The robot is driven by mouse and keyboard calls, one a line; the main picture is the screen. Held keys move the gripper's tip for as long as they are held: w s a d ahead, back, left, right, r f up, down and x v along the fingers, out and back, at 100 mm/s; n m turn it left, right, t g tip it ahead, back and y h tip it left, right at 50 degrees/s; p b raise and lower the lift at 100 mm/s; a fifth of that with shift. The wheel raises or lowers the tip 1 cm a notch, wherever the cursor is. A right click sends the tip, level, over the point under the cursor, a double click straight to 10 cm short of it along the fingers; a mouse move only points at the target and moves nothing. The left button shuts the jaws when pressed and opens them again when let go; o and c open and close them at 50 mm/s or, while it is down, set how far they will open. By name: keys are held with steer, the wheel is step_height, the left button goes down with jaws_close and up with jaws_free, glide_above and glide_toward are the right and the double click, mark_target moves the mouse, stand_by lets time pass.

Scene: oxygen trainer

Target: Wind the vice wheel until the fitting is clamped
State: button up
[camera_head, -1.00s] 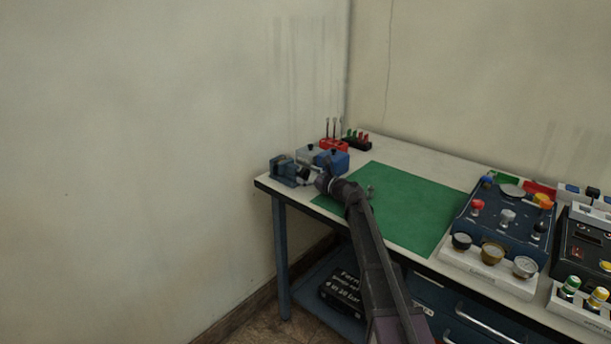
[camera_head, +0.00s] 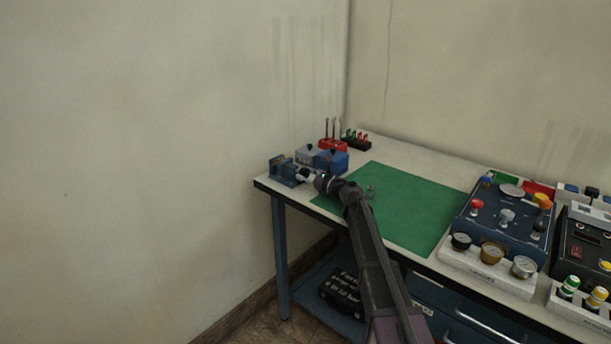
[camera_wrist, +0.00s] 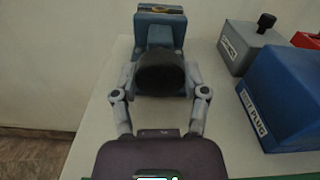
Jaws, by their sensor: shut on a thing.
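The blue vice (camera_head: 287,170) stands at the left end of the bench. In the wrist view the vice body (camera_wrist: 158,35) is straight ahead, and its dark round wheel (camera_wrist: 161,76) faces me. My gripper (camera_wrist: 160,82) is shut on the wheel, with one grey finger at each side of it. In the head view my gripper (camera_head: 305,175) is small and reaches the vice from the right. A brass-coloured piece (camera_wrist: 160,9) shows at the top of the vice; I cannot tell whether the jaws press on it.
A grey box (camera_wrist: 242,48) and a blue box labelled PLUG (camera_wrist: 285,95) stand close on the right of my gripper. A green mat (camera_head: 415,205) lies on the bench (camera_head: 440,160). The wall is close on the left.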

steer(key=shift+m, duration=0.4)
steer(key=o, duration=1.1)
steer(key=shift+o, duration=0.2)
steer(key=shift+s, duration=0.1)
steer(key=v, duration=1.1)
steer(key=shift+s+d, duration=0.25)
steer(key=shift+d, duration=0.1)
